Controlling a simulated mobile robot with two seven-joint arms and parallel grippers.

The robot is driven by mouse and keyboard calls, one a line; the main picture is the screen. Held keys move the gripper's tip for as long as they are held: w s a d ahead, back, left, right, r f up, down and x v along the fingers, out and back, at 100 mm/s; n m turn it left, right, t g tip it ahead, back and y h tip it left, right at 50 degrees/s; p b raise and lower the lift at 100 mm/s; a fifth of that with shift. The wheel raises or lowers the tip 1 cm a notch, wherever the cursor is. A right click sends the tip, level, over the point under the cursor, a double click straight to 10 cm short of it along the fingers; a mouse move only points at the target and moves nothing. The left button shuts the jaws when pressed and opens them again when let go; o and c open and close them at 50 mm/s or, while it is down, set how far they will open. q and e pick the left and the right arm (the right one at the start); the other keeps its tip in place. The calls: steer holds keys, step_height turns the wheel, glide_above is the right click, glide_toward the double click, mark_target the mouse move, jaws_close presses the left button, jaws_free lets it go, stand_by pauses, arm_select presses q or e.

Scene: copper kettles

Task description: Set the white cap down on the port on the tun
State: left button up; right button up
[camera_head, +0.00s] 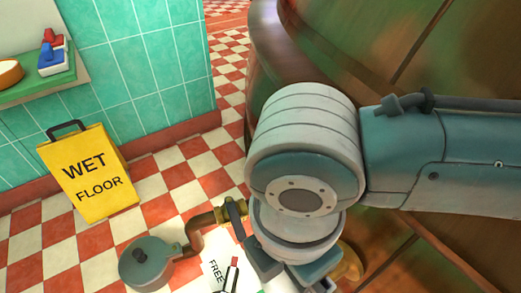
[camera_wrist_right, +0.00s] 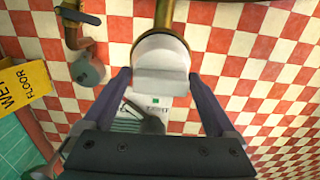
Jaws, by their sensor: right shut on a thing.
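The white cap (camera_wrist_right: 160,62) is between the two fingers of my right gripper (camera_wrist_right: 160,76) in the right wrist view. The gripper is shut on its block-shaped grip. The cap's round part lies against the brass port (camera_wrist_right: 164,14), whose rim shows around its far edge. I cannot tell whether the cap touches the port or is just in front of it. In the head view, my right arm hides the cap, and a bit of brass (camera_head: 349,262) shows beside the wrist. The tun (camera_head: 440,55) is the big copper vessel at right. My left gripper is in neither view.
A brass pipe (camera_head: 203,220) with a dark valve handle and a round grey-green lid-like part (camera_head: 147,262) stands left of my wrist. A yellow wet-floor sign (camera_head: 90,172) stands by the tiled wall. A green shelf (camera_head: 40,88) holds small items. Checkered floor lies open between.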

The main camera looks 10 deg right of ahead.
steer(key=shift+f, duration=0.2)
steer(key=o, duration=0.9)
steer(key=shift+r, duration=0.1)
steer(key=r+p, duration=0.2)
steer(key=r, duration=0.2)
steer(key=r+p, duration=0.3)
steer(key=r, duration=0.1)
steer(key=shift+a+r, duration=0.2)
steer(key=shift+r, duration=0.65)
steer(key=shift+r, duration=0.1)
